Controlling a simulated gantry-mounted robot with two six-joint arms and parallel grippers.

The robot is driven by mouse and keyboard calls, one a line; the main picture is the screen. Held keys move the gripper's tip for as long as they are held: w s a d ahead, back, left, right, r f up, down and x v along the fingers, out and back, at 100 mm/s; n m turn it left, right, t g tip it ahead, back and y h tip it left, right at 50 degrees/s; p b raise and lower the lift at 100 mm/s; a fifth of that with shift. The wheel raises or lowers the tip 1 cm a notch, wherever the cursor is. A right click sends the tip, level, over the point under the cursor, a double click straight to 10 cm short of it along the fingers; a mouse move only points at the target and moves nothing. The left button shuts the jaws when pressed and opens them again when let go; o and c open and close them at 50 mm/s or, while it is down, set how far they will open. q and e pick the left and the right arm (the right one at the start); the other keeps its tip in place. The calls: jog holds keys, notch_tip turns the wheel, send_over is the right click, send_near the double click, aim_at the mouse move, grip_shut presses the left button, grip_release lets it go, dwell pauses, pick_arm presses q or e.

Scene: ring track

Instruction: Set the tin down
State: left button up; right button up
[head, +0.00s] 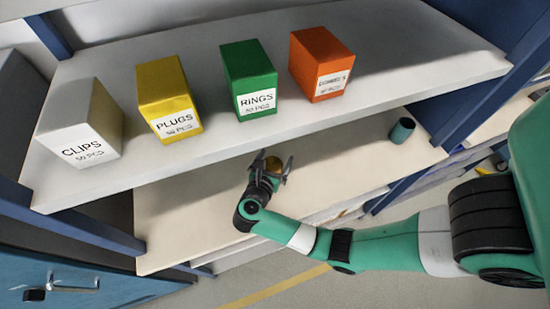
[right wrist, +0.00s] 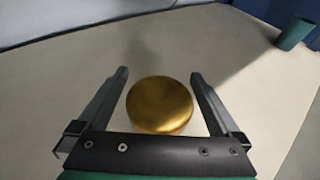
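The tin (right wrist: 160,104) is a round, gold-topped can. In the right wrist view it stands between the two fingers of my right gripper (right wrist: 161,75), with a narrow gap visible on each side. The fingers are open around it and do not appear to touch it. In the head view the tin (head: 273,163) shows as a small gold patch between the fingertips of my right gripper (head: 273,164), over the lower shelf (head: 180,220). It appears upright on the shelf, though its base is mostly hidden. My left gripper is not in view.
A dark green can (head: 402,130) stands at the lower shelf's right end. The upper shelf (head: 200,60) overhangs the lower one and holds boxes: grey CLIPS (head: 80,125), yellow PLUGS (head: 168,95), green RINGS (head: 250,78), orange (head: 320,65). The lower shelf's left part is clear.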

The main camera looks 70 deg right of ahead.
jog(key=shift+r, duration=0.1)
jog(key=shift+a+r, duration=0.15)
jog(key=v, duration=1.1)
jog(key=shift+a+p, duration=0.3)
jog(key=shift+a, duration=0.05)
jog(key=shift+r, duration=0.1)
